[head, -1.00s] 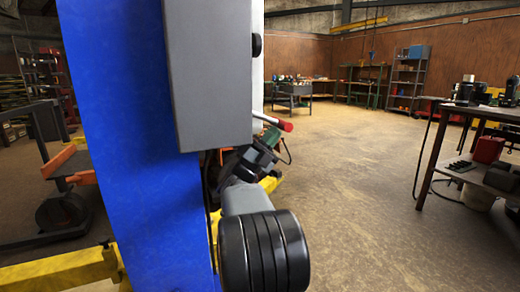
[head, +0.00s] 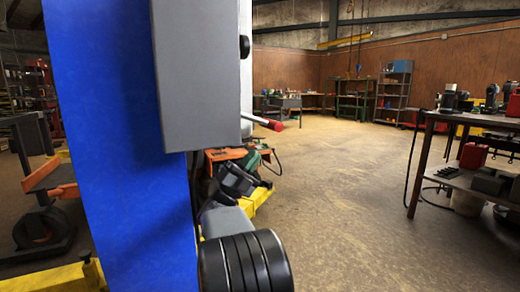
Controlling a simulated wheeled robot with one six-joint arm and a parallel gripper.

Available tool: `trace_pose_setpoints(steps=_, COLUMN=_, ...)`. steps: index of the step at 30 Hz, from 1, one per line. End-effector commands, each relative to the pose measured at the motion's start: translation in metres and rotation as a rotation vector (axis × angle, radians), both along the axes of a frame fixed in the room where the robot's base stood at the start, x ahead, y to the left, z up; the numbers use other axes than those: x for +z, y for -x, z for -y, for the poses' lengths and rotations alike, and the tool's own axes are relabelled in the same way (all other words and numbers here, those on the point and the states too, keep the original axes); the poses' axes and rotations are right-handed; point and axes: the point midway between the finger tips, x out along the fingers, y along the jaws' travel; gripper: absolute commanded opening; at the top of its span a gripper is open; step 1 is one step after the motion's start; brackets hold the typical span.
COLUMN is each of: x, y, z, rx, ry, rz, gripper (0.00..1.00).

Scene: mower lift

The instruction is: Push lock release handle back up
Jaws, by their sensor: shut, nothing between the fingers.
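The lock release handle (head: 270,123) is a thin silver lever with a red grip. It sticks out to the right from behind the grey box (head: 196,75) on the blue lift column (head: 120,150), sloping slightly down toward its red end. My gripper (head: 262,159) is below the handle, apart from it, beyond my dark wrist. It is small in view and partly hidden by my own arm; it looks shut and empty. The handle's inner end is hidden behind the grey box.
An orange mower part (head: 226,154) and a yellow lift beam (head: 262,196) are low behind my arm. A workbench (head: 474,119) with tools stands at the right. The floor between column and bench is clear.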

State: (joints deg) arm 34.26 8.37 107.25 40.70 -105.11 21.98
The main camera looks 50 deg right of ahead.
Motion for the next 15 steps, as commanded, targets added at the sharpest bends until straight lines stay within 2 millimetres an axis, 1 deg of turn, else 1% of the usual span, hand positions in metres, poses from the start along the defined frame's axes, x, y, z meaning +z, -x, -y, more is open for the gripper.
trace_pose_setpoints(steps=3, x=-0.018, y=-0.007, z=-0.012, rx=0.004, ry=-0.002, rz=-0.004, gripper=0.0)
trace_pose_setpoints(steps=9, x=-0.045, y=-0.014, z=-0.027, rx=0.005, ry=-0.001, rz=-0.001, gripper=0.0)
trace_pose_setpoints(steps=12, x=-0.055, y=-0.017, z=-0.031, rx=0.006, ry=-0.003, rz=-0.002, gripper=0.0)
trace_pose_setpoints(steps=15, x=-0.059, y=-0.018, z=-0.034, rx=0.006, ry=-0.003, rz=-0.002, gripper=0.0)
